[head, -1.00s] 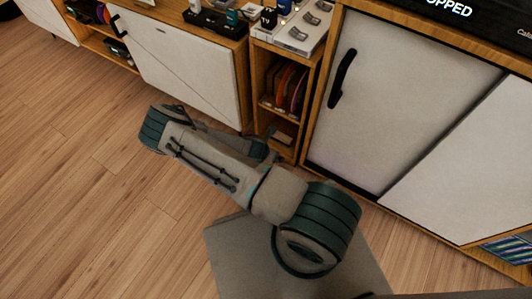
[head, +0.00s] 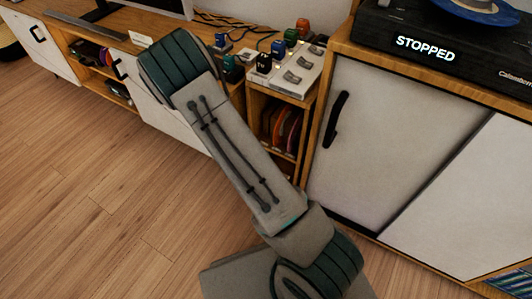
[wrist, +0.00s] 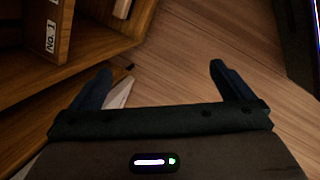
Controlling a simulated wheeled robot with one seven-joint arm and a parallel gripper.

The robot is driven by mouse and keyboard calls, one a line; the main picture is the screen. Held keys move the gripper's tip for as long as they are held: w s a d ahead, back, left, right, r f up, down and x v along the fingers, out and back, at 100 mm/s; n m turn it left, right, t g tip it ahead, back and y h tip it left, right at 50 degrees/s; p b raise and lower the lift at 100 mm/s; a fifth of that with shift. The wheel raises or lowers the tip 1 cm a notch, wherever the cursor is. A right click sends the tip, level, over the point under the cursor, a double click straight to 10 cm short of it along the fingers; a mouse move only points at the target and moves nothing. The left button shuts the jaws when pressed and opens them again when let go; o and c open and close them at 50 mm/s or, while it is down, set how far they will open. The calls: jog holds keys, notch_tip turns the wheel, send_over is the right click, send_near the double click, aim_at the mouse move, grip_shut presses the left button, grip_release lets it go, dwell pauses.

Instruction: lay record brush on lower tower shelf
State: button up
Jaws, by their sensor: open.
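I cannot make out the record brush in either view. The narrow tower shelf (head: 250,108) stands between the two white-doored cabinets in the head view, with several records (head: 282,128) upright in its upper compartment. Its lower compartment is largely hidden by my arm. The gripper is not visible in the head view.
A right cabinet (head: 400,130) carries a black player (head: 450,55) reading "STOPPED". A grey pedal board (head: 300,72) and small coloured boxes (head: 265,62) sit on top of the tower. Floor (head: 90,200) is clear at left.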

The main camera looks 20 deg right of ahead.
notch_tip(320, 180, up, 12)
jog(key=s+m+y, duration=0.2)
jog(key=m, duration=0.3)
jog(key=s+r+m+y, duration=0.1)
jog(key=s+r+m, duration=0.7)
jog(key=s+r, duration=0.7)
notch_tip(320, 180, up, 4)
jog(key=shift+s, duration=0.4)
